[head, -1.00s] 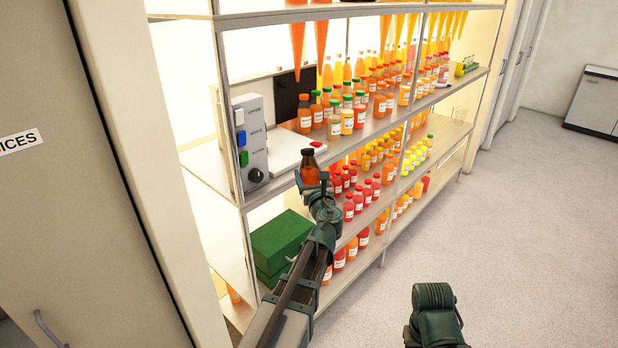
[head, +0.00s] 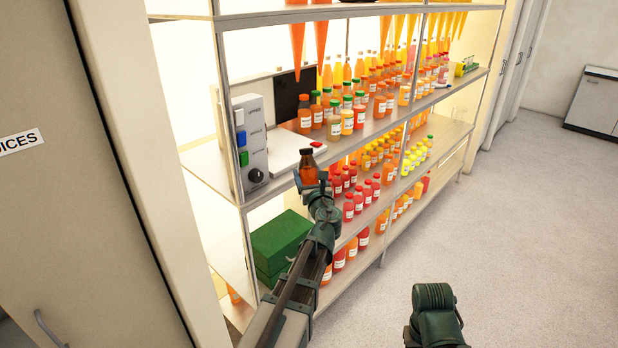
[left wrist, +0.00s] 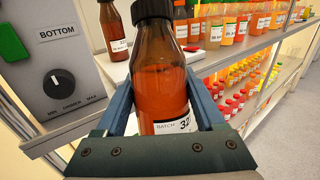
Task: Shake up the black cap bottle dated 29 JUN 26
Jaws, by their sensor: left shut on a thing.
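My left gripper (head: 322,186) is shut on a bottle of orange-red juice with a black cap (head: 307,160), in front of the middle shelf's front edge. In the left wrist view the held bottle (left wrist: 160,75) stands nearly upright between the two fingers (left wrist: 160,110). Its white label (left wrist: 172,126) shows "BATCH" and the start of a number; no date can be read. Another dark-capped bottle (left wrist: 115,30) stands behind it on the shelf. My right arm (head: 436,315) shows at the bottom, but its gripper fingers are not visible.
A grey control box (head: 249,140) with coloured switches and a knob stands at the shelf's left end, close to the held bottle. A white flat device (head: 285,154) lies beside it. Several juice bottles (head: 347,121) crowd the shelf to the right. The floor (head: 510,220) at right is clear.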

